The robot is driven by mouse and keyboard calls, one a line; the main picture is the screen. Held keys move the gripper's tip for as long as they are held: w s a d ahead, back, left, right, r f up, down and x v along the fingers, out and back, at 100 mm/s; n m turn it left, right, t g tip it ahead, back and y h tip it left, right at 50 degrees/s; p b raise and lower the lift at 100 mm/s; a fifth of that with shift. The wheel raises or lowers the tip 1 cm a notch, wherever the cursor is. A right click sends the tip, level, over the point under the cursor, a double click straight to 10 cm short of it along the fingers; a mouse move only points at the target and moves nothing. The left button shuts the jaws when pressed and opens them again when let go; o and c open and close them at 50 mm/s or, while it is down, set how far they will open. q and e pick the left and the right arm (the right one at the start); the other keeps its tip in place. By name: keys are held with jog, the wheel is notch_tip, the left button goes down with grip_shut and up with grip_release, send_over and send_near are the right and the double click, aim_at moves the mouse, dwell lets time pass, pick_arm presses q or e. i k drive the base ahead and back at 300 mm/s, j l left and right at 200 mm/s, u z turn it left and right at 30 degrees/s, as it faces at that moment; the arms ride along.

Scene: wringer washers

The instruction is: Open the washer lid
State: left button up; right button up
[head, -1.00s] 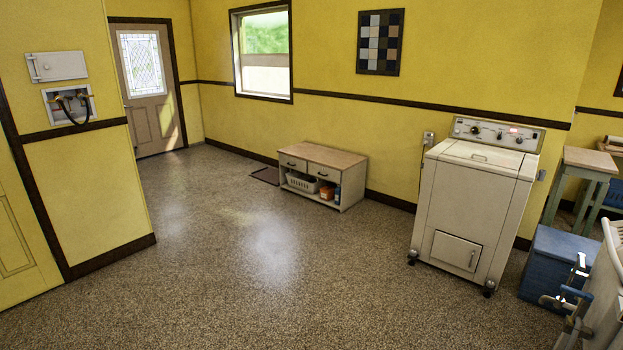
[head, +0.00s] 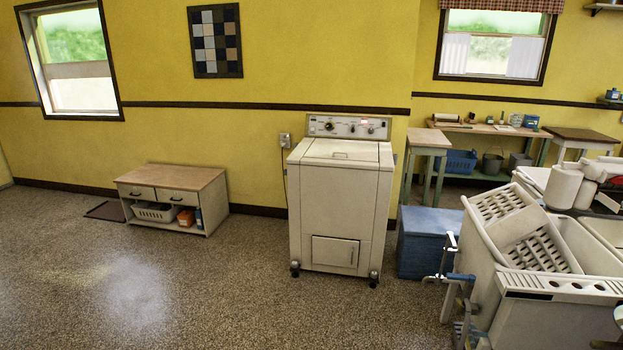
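The washer (head: 340,215) is a cream top-loading cabinet on casters, standing against the yellow wall near the middle of the head view. Its lid (head: 342,150) lies flat and closed on top, with a small handle (head: 340,156) toward the lid's front edge. A small square door is on the lower front. Neither of my grippers shows in the head view.
A low wooden-topped cabinet (head: 172,198) stands left of the washer. A blue chest (head: 428,242) is close on its right. The speckled floor (head: 240,290) in front of the washer is clear.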

aim_at(321, 149)
jog(key=i+z, duration=0.25)
jog(key=i, duration=0.7)
jog(key=i+j+z, duration=0.2)
jog(key=i, duration=0.7)
jog(key=l, duration=0.1)
